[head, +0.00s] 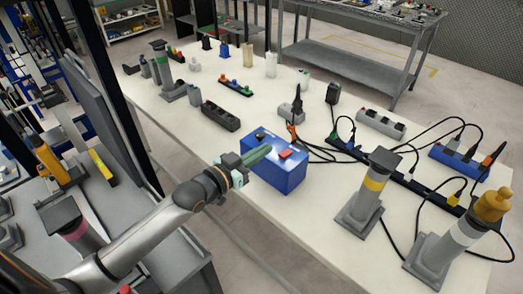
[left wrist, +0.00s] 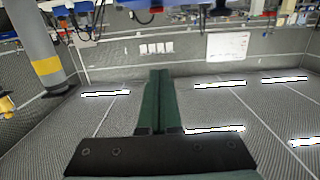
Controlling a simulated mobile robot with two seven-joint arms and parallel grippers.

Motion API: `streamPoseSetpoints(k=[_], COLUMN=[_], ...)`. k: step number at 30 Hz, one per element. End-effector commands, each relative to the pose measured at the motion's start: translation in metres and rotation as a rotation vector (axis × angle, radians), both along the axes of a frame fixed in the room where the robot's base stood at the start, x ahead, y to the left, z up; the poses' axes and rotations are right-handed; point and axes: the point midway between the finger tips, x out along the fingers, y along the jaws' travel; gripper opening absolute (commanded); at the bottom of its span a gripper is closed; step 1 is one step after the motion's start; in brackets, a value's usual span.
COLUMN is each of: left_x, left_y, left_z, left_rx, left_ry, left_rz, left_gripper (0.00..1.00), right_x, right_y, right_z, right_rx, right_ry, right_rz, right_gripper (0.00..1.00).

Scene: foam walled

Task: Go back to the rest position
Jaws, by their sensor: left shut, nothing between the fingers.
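My left arm comes in from the lower left of the head view. Its gripper (head: 256,156) has dark green fingers pressed together, with nothing between them. The fingers overlap the left side of a blue box (head: 290,178) on the white table (head: 225,150); I cannot tell whether they touch it. In the left wrist view the closed green fingers (left wrist: 158,75) point away from the camera, with no object at their tips. My right gripper is not in view.
The blue box has a red part on top. Grey posts with yellow (head: 372,185) and white (head: 455,235) bands stand to its right, near black cables and a power strip (head: 400,170). A black block (head: 220,117) lies behind the arm. A metal shelf bench (head: 350,60) stands beyond.

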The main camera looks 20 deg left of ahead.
Motion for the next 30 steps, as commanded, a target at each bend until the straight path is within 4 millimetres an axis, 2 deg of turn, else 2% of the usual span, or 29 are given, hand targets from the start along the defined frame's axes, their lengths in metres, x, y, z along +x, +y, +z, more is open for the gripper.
streamPoseSetpoints(k=[13,16,17,20,23,24,27,30], left_x=[0.000,-0.005,-0.009,-0.032,-0.073,-0.092,-0.142,-0.188], left_y=[0.000,-0.002,-0.004,-0.012,-0.023,-0.027,-0.036,-0.043], left_z=[0.000,-0.010,-0.018,-0.059,-0.114,-0.135,-0.182,-0.216], left_rx=[0.000,0.001,0.002,0.010,0.028,0.036,0.062,0.090], left_ry=[0.000,0.019,0.033,0.115,0.236,0.287,0.411,0.517], left_rz=[0.000,0.002,0.005,0.019,0.041,0.051,0.076,0.097], left_gripper=[0.00,0.00,0.00,0.00,0.00,0.00,0.00,0.00], right_x=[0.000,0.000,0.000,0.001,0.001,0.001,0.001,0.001], right_y=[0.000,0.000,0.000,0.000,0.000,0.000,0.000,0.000], right_z=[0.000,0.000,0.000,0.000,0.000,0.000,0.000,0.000], right_rx=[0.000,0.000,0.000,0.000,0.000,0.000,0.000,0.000], right_ry=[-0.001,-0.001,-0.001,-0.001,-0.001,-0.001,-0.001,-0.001], right_rz=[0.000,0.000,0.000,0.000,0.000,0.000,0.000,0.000], right_gripper=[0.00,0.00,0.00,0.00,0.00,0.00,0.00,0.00])
